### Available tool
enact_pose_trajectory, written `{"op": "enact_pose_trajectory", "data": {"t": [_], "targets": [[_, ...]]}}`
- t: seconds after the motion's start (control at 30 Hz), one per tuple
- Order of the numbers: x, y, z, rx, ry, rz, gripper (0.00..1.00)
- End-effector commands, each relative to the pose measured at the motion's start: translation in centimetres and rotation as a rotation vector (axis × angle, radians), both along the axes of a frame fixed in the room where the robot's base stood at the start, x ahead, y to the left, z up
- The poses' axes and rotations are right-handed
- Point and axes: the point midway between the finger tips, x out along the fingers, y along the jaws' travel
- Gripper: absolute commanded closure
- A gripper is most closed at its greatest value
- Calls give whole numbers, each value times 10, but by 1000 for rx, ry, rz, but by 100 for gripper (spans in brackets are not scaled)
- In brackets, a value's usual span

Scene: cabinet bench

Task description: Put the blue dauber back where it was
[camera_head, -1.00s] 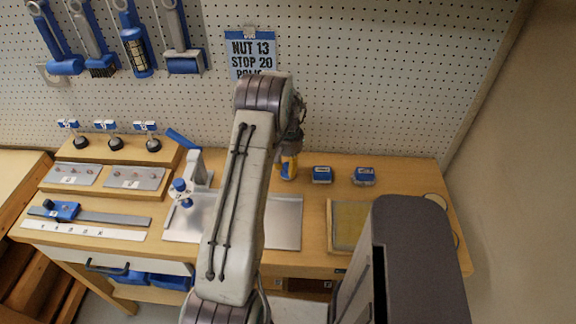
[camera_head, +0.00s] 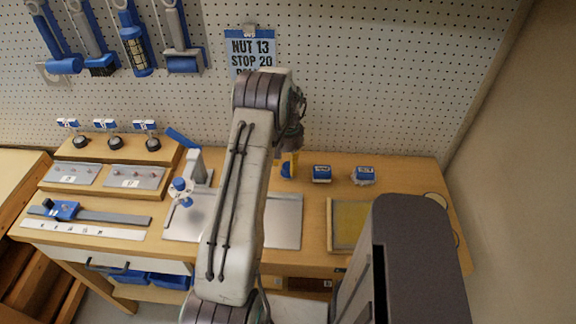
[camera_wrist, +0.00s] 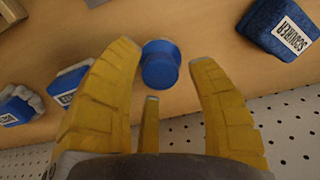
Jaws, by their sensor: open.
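The blue dauber (camera_wrist: 161,66) shows in the wrist view as a round blue piece with a flat top, on the wooden bench. It lies between and just beyond the fingertips of my gripper (camera_wrist: 172,80). The yellow fingers are open, with a visible gap on each side of it. In the head view the dauber (camera_head: 286,171) shows as a small blue patch at the back of the bench, under my gripper (camera_head: 289,165). My arm and fingers hide part of it there.
Two blue-topped blocks (camera_head: 321,174) (camera_head: 364,175) stand to the right. The pegboard (camera_head: 380,90) rises close behind. A framed tan tray (camera_head: 350,222) sits in front right.

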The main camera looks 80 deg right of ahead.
Motion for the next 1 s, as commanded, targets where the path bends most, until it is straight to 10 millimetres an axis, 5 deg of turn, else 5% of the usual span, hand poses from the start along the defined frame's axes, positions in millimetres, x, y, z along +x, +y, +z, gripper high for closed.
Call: {"op": "enact_pose_trajectory", "data": {"t": [0.5, 1.0], "targets": [[0, 0, 85, -3, 0, 0, 48], [0, 1, 110, 0, 0, 0, 48]]}}
